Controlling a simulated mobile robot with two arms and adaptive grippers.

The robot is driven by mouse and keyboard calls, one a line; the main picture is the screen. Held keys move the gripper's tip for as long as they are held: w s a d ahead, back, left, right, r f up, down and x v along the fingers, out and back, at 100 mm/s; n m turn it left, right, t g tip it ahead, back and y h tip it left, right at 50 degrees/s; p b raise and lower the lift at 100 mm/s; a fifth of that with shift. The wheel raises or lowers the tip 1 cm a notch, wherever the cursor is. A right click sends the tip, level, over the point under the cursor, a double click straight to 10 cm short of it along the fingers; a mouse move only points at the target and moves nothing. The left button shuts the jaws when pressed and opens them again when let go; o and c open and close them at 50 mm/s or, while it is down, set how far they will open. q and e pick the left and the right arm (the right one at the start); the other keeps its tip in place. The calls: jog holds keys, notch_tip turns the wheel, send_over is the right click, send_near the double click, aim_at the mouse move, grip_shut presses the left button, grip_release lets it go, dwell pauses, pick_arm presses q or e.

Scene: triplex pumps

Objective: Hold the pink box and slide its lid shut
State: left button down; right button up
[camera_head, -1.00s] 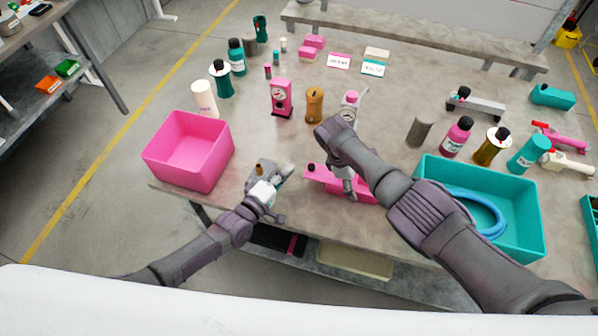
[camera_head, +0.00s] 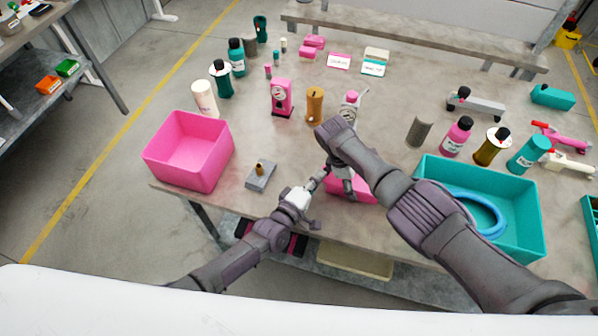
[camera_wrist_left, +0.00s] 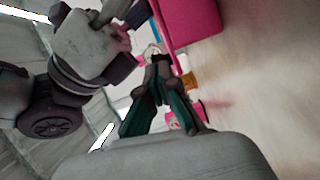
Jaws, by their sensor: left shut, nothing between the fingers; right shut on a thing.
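The pink box (camera_head: 352,191) sits at the table's front edge, partly hidden under my right arm. My right gripper (camera_head: 347,184) is shut on it from above. My left gripper (camera_head: 324,178) is shut and empty at the box's left end, close to the right gripper; I cannot tell if it touches. The lid and its dark knob are hidden behind the grippers. In the left wrist view, the box (camera_wrist_left: 190,20) is at the top, beside the left gripper's fingertips (camera_wrist_left: 156,58).
A grey block with a brown knob (camera_head: 261,175) lies left of the box. A pink bin (camera_head: 205,180) stands farther left, a teal bin (camera_head: 535,222) with a blue hose stands right. Bottles, a pink gauge stand (camera_head: 282,98) and an amber cylinder (camera_head: 314,104) stand behind.

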pick_arm(q)
jog(key=shift+s+d, duration=0.25)
jog(key=shift+d, duration=0.9)
jog(key=shift+a, duration=0.15)
jog(key=shift+s+a, duration=0.1)
jog(key=shift+a, duration=0.35)
jog(key=a, duration=0.3)
jog(key=shift+s+r, duration=0.2)
jog(key=shift+s, duration=0.2)
jog(key=v, duration=1)
pick_arm(e)
jog(key=o, duration=1.3)
jog(key=shift+o, duration=0.2)
